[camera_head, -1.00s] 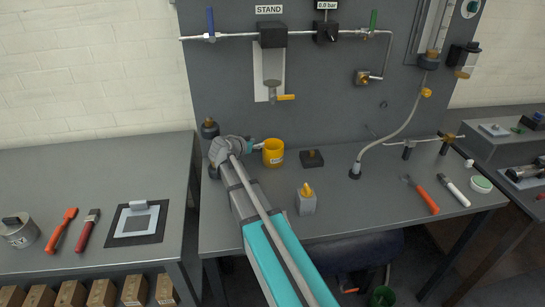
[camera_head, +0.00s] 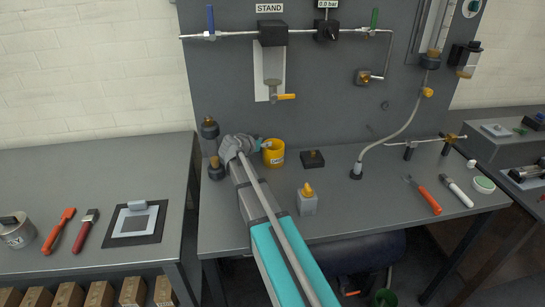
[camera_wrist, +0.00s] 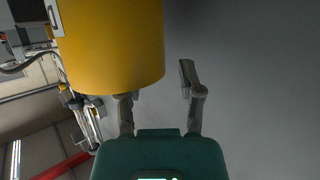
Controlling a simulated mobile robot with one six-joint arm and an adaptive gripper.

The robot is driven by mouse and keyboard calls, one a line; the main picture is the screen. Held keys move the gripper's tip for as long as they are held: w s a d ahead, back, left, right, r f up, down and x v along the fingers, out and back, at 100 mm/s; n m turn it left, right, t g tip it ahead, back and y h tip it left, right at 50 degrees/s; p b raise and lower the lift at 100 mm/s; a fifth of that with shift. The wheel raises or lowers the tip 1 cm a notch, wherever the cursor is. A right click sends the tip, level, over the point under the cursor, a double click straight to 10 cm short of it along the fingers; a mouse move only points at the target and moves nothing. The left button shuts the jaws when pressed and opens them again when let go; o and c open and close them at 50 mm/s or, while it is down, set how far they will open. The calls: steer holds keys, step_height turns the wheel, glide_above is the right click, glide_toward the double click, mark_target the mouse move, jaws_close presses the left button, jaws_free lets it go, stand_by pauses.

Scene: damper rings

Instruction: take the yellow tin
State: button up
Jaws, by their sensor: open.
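The yellow tin (camera_head: 274,158) stands upright on the grey bench, left of the middle, in front of the back panel. In the head view my gripper (camera_head: 262,145) is at the tin's upper left side and overlaps its rim. In the wrist view the tin (camera_wrist: 110,45) is large at the upper left. My gripper (camera_wrist: 158,84) is open there. Its left finger runs up to the tin's edge and its tip is hidden by the tin. Its right finger is clear to the right of the tin. I cannot tell whether a finger touches it.
A dark pot (camera_head: 215,171) and another one (camera_head: 210,128) stand left of my wrist. A valve with a yellow handle (camera_head: 286,97) hangs above. Bench between bottle and hose is clear.

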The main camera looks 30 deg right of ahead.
jaws_close()
stand_by(0.5)
steer(key=shift+r, duration=0.15)
step_height(320, 180, up, 3)
steer(key=p, duration=0.3)
steer(key=s+a+r+p, duration=0.3)
steer(key=s+r+p, duration=0.6)
steer(key=s, duration=0.4)
steer(key=shift+s+r+p, duration=0.35)
steer(key=shift+r+p, duration=0.05)
steer(key=shift+p, duration=0.1)
steer(key=shift+d, duration=0.1)
